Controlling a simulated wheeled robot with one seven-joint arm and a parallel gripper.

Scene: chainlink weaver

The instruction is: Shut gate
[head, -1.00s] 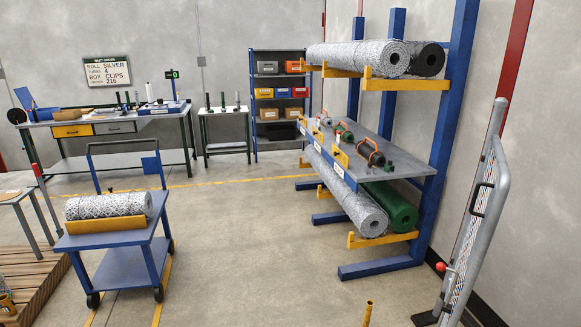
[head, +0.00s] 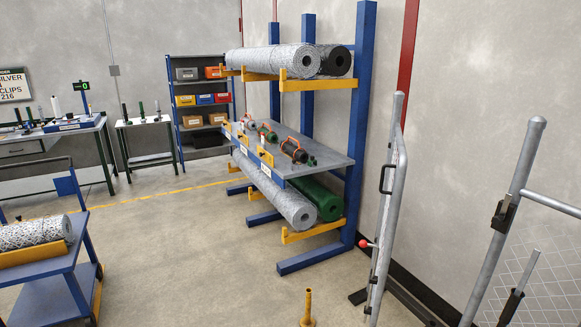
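The gate (head: 388,215) is a grey tube frame with mesh, seen almost edge-on at the right of the head view. It has a black handle (head: 386,179) and a red knob (head: 365,243) low down. A taller grey post (head: 398,105) stands directly behind it. To its right is another grey post (head: 514,180) with a black catch (head: 503,214). A wide gap separates the gate from this post, so the gate stands open. The gate's lower end is near the picture's bottom edge. My gripper is not in view.
A short yellow post (head: 308,308) stands on the floor left of the gate. A blue rack (head: 365,140) with mesh rolls is behind. A blue cart (head: 45,295) is at left. A mesh fence panel (head: 550,285) is at far right. The middle floor is clear.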

